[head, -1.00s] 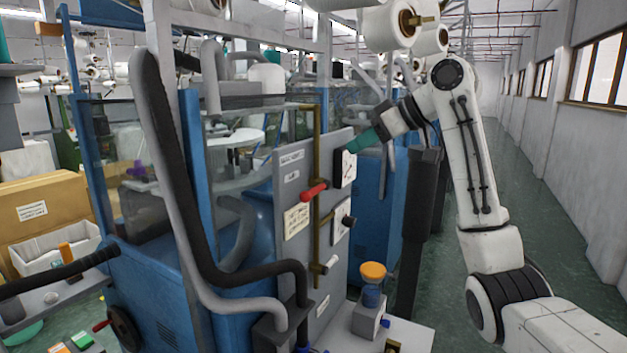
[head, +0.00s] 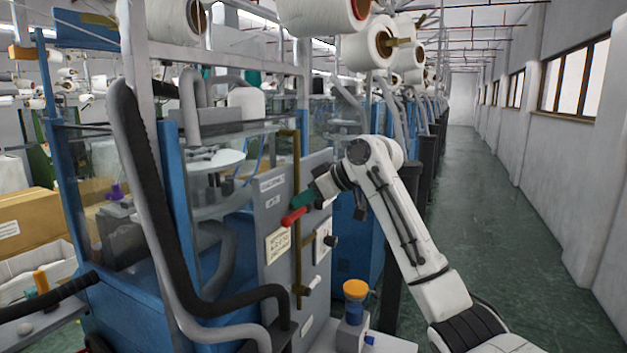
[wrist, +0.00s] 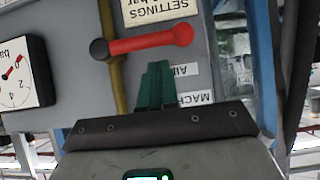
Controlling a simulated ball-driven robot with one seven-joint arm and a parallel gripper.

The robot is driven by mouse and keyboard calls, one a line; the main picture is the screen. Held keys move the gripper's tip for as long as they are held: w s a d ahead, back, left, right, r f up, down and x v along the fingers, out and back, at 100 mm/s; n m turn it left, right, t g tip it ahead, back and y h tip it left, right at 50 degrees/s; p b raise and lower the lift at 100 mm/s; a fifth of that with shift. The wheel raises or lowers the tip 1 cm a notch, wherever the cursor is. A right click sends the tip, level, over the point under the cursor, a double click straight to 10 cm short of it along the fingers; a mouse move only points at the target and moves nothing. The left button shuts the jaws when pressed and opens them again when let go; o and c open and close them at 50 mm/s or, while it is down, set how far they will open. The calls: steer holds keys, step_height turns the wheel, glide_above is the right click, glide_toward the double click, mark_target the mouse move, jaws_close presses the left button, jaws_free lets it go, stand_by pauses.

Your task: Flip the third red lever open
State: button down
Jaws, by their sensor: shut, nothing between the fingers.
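The red lever (head: 293,217) sits on a brass pipe (head: 297,170) on the grey machine panel. It sticks out sideways, across the pipe. In the wrist view the lever (wrist: 150,41) runs crosswise, its dark pivot on the pipe and its red end away from it. My gripper (head: 301,201) has green fingers and is just above the lever in the head view. In the wrist view the fingertips (wrist: 156,68) are together, empty and close to the lever's side. I cannot tell whether they touch it. Only one red lever is clear here.
A pressure gauge (wrist: 20,75) is beside the pipe. An orange-topped blue container (head: 355,300) stands at the panel's foot. Hoses (head: 150,200) run left; the aisle (head: 500,240) is clear.

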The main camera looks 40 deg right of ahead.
steer(key=shift+w+a+f, duration=0.1)
steer(key=shift+w+f, duration=0.1)
steer(key=shift+f, duration=0.65)
steer(key=shift+f, duration=0.15)
steer(key=d+f+n+t+h+b, duration=0.1)
steer(key=f+n+t+h+b, duration=0.2)
steer(key=b, duration=0.7)
steer(key=w+d+f+n+t+h+b, duration=0.1)
steer(key=d+f+n+t+h+b, duration=0.1)
steer(key=f+n+h+b, duration=0.3)
step_height(320, 180, down, 2)
steer(key=n+t+b, duration=0.1)
steer(key=n+b, duration=0.1)
steer(key=b, duration=0.2)
steer(key=shift+b, duration=0.35)
steer(key=shift+w+d+f, duration=0.1)
steer(key=shift+d+f, duration=0.05)
steer(key=shift+d, duration=0.15)
